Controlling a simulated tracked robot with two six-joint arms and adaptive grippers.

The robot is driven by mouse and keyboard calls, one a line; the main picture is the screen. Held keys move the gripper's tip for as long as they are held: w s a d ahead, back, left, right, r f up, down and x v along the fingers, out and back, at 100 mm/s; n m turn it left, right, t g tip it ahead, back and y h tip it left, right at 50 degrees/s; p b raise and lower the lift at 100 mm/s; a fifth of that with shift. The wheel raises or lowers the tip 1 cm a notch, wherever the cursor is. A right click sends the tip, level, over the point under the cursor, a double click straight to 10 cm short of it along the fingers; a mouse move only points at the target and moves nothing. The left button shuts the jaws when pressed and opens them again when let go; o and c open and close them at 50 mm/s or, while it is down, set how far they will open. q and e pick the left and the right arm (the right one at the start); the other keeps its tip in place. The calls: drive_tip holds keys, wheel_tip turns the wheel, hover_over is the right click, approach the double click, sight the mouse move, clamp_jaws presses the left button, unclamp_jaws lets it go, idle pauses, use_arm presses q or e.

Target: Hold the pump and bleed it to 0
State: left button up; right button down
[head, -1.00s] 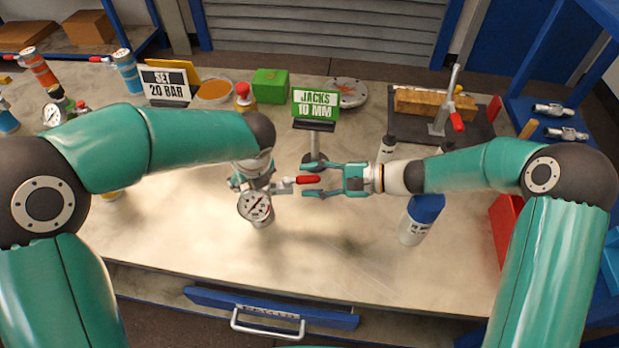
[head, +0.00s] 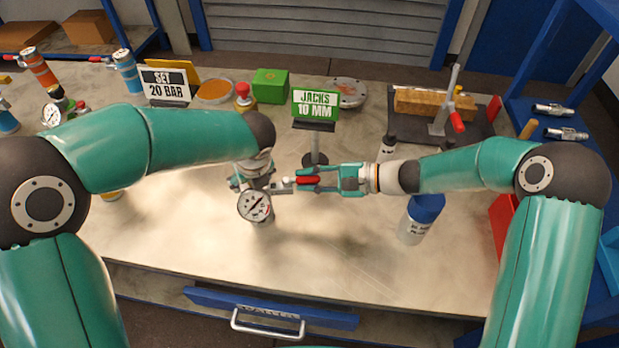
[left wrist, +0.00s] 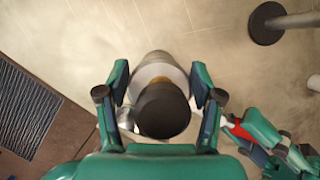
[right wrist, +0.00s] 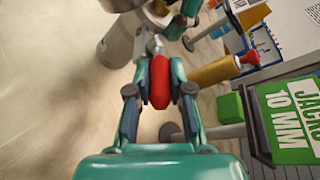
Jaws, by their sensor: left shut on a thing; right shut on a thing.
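The pump stands on the bench in front of me, its white round gauge (head: 255,206) facing me in the head view. In the left wrist view its dark round cap (left wrist: 162,110) sits between the fingers of my left gripper (left wrist: 160,95), which is shut on the pump. In the head view my left arm hides the pump's upper part. A red handle (head: 308,181) sticks out to the right of the pump. My right gripper (head: 318,179) is shut on this handle, which also shows between its fingers in the right wrist view (right wrist: 159,82). The gauge reading is too small to tell.
A green "JACKS 10 MM" sign (head: 315,104) stands behind the right gripper. A "SET 20 BAR" sign (head: 166,84) stands at the back left. A blue-capped bottle (head: 420,219) is below my right forearm. The front of the bench is clear.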

drive_tip(key=shift+s+m+t, duration=0.15)
drive_tip(key=shift+m+t, duration=0.15)
drive_tip(key=shift+t, duration=0.1)
drive_tip(key=shift+s+a+r+m+t+h, duration=0.15)
drive_tip(key=shift+s+m+t+h, duration=0.3)
drive_tip(key=shift+m+t+h, duration=0.55)
drive_tip(key=shift+s+a+f+m+t+h, duration=0.1)
drive_tip(key=shift+s+a+m+t+h, duration=0.3)
drive_tip(key=shift+m+t, duration=1)
drive_tip(key=shift+s+a+r+m+t+h, duration=0.1)
drive_tip(key=shift+s+m+t+h, duration=0.45)
drive_tip(key=shift+m+t+h, duration=0.65)
drive_tip(key=shift+d+t, duration=0.1)
drive_tip(key=shift+t, duration=0.2)
drive_tip(key=c, duration=1)
unclamp_jaws()
drive_tip(key=shift+d, duration=0.1)
drive_tip(key=shift+c, duration=0.2)
wheel_tip(320, 180, up, 10)
